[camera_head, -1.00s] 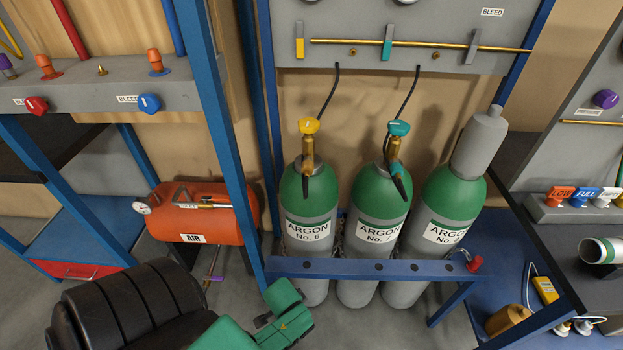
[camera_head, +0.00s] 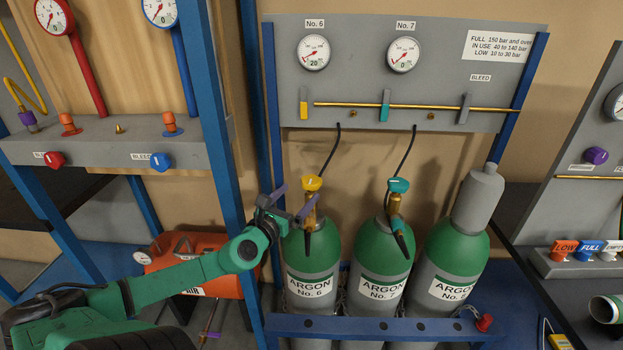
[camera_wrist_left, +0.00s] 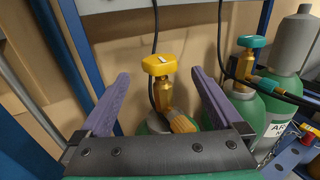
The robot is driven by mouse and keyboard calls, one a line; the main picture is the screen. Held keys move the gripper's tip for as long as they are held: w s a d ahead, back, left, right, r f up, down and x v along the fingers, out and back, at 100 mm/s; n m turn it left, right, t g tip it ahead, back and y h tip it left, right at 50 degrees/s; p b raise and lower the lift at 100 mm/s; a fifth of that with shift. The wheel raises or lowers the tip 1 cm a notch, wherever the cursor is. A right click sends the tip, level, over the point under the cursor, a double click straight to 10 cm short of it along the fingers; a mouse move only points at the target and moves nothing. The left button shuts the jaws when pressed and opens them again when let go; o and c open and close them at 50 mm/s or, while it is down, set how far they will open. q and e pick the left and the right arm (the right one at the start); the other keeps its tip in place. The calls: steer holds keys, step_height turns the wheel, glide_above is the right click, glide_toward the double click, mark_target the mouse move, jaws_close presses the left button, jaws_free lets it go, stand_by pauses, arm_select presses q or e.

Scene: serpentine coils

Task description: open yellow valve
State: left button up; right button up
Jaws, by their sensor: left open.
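A yellow valve knob (camera_head: 312,183) tops the brass valve of the green and grey ARGON No. 6 cylinder (camera_head: 310,250). In the left wrist view the yellow knob (camera_wrist_left: 159,66) and its brass body show between and beyond my purple fingers. My left gripper (camera_head: 292,203) is open and empty, just left of the brass valve in the head view. In the left wrist view the left gripper (camera_wrist_left: 160,76) has a finger on each side of the knob, with gaps and no clear contact. A yellow lever (camera_head: 304,104) hangs on the grey panel above. My right gripper is not in view.
The No. 7 cylinder (camera_head: 381,255) with a teal knob (camera_head: 399,186) stands to the right, then a capped cylinder (camera_head: 451,240). A blue rail (camera_head: 385,328) crosses in front. A blue post (camera_head: 212,120) and orange air tank (camera_head: 190,250) are on the left. Black hoses rise behind the valves.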

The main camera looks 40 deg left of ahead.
mark_target(306, 187)
arm_select(q)
steer(key=b+x, duration=0.1)
steer(key=x, duration=0.4)
steer(key=shift+w+a+f+b, duration=0.15)
steer(key=shift+w+b, duration=0.15)
steer(key=shift+w, duration=0.05)
steer(key=shift+w+a, duration=0.2)
steer(key=shift+w, duration=1.15)
